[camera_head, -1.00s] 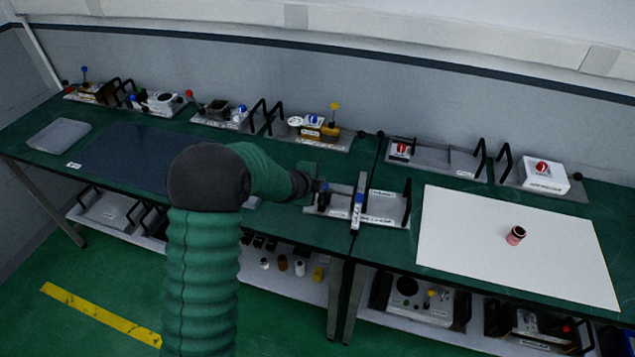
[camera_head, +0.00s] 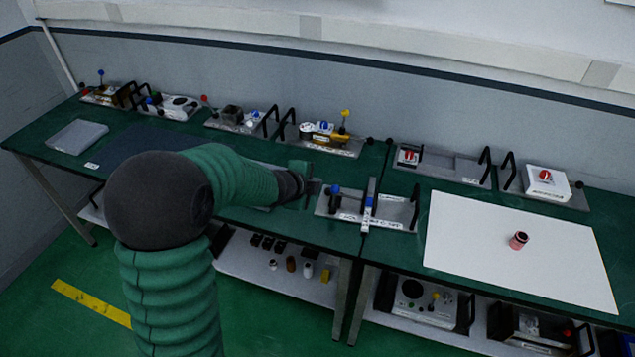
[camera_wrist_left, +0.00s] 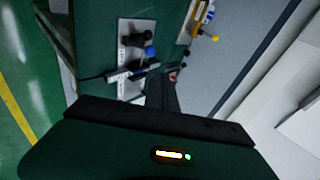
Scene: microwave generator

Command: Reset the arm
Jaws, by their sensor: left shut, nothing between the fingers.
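My left arm (camera_head: 225,178) reaches in from the lower left in the head view. Its gripper (camera_head: 314,187) is shut and empty, just left of a grey fixture (camera_head: 345,206) with a blue knob (camera_head: 335,189) and black handles on the green table. The gripper looks apart from the knob. In the left wrist view the shut fingers (camera_wrist_left: 160,92) point up the picture, and the fixture shows with its blue knob (camera_wrist_left: 150,51) beyond them. My right gripper is in neither view.
A white board (camera_head: 520,285) with a small red cylinder (camera_head: 519,240) lies on the right table. Several fixtures with handles and knobs line the back edge, one with a yellow knob (camera_head: 346,114). A lower shelf (camera_head: 250,270) holds small bottles.

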